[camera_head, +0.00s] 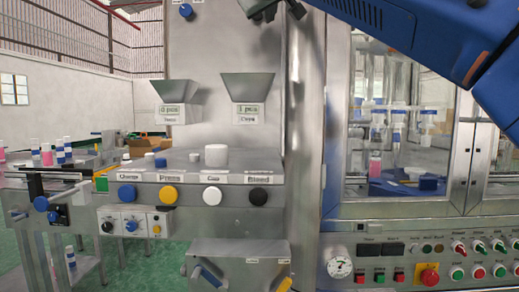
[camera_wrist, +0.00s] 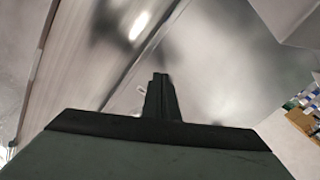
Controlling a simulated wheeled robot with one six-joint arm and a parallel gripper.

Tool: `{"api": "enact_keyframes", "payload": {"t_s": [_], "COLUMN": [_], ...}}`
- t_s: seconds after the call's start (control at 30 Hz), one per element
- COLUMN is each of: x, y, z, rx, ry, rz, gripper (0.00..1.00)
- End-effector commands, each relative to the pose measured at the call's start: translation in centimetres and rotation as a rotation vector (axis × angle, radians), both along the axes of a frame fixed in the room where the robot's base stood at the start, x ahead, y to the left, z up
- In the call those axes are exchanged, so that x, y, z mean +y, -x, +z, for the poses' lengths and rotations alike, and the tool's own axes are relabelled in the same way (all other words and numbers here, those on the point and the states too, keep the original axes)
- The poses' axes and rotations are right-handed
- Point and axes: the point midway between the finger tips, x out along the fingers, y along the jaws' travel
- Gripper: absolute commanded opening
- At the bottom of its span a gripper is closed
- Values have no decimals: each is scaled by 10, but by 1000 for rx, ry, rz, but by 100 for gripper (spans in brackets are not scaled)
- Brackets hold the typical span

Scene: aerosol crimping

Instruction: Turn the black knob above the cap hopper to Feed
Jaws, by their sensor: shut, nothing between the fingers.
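The cap hopper (camera_head: 252,86) is a grey funnel on the upright metal panel in the head view, with a display reading "1 pcs" under it. Above it, at the top edge, a dark shape (camera_head: 262,7) overlaps a small white label. I cannot tell how much of it is the black knob and how much my gripper, so the knob's setting is unreadable. In the wrist view my gripper (camera_wrist: 160,80) is shut and empty, its fingers pointing at bare metal panel. The knob is not distinguishable there.
A second hopper (camera_head: 175,92) with a blue knob (camera_head: 186,10) above it is at left. Below are a metal ledge with a white cylinder (camera_head: 215,155) and a row of coloured buttons. A vertical metal column (camera_head: 304,130) stands right of the cap hopper, beside a glazed cabinet.

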Motion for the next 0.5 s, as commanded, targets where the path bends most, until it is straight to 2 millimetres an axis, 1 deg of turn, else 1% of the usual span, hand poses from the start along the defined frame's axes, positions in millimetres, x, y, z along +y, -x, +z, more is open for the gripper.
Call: {"api": "enact_keyframes", "payload": {"t_s": [0.03,0.3,0.5], "x": [1,1,2], "y": [6,30,35], "z": [0,0,0], "rx": [0,0,0], "ry": [-1,0,0], "rz": [2,1,1], "gripper": [0,0,0]}}
